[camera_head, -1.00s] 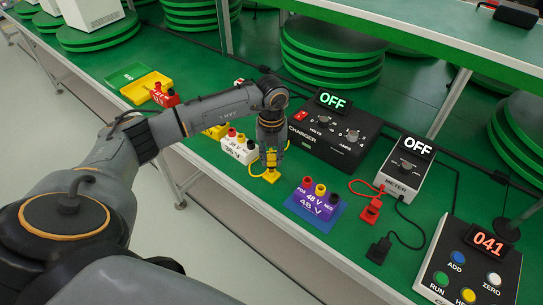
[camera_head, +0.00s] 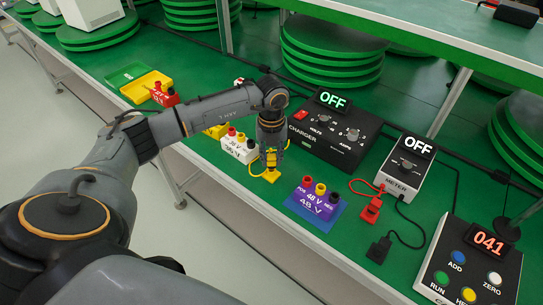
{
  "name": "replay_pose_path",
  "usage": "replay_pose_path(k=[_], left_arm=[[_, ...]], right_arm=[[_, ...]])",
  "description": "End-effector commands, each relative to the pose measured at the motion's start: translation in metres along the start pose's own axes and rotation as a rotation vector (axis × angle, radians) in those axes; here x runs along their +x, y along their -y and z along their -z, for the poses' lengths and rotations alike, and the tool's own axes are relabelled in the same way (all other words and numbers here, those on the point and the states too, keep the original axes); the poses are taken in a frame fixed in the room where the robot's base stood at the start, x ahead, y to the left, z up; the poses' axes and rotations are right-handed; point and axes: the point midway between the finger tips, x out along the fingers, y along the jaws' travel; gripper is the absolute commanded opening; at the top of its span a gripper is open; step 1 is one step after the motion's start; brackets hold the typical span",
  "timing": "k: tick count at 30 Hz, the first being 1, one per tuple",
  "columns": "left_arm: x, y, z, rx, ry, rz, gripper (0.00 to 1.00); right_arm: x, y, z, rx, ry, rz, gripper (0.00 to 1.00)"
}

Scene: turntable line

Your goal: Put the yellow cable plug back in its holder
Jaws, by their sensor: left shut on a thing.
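My left gripper (camera_head: 270,163) points down at the front edge of the green bench, left of the purple 48 V block (camera_head: 316,208). It is shut on the yellow cable plug (camera_head: 271,158), which shows between its fingers. Right below is a yellow holder (camera_head: 265,175) on the bench. The plug and holder overlap in this view, so I cannot tell whether the plug is seated in it. A yellow cable shows beside the fingers. My right gripper is not in view.
The charger (camera_head: 333,132) stands close behind the gripper. A white block with terminals (camera_head: 238,149) is close on the left. To the right are a red plug in its holder (camera_head: 371,210), a black plug (camera_head: 379,250), the meter (camera_head: 406,166) and a button box (camera_head: 468,265).

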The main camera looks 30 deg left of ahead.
Motion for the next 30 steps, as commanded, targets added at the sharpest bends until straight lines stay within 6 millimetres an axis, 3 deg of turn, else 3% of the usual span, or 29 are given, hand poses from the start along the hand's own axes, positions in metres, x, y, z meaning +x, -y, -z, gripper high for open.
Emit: replay_pose_path(k=[30], left_arm=[[0.0091,0.0,0.0001,0.0,0.0,0.0,0.0]], right_arm=[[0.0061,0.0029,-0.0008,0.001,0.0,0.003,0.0]])
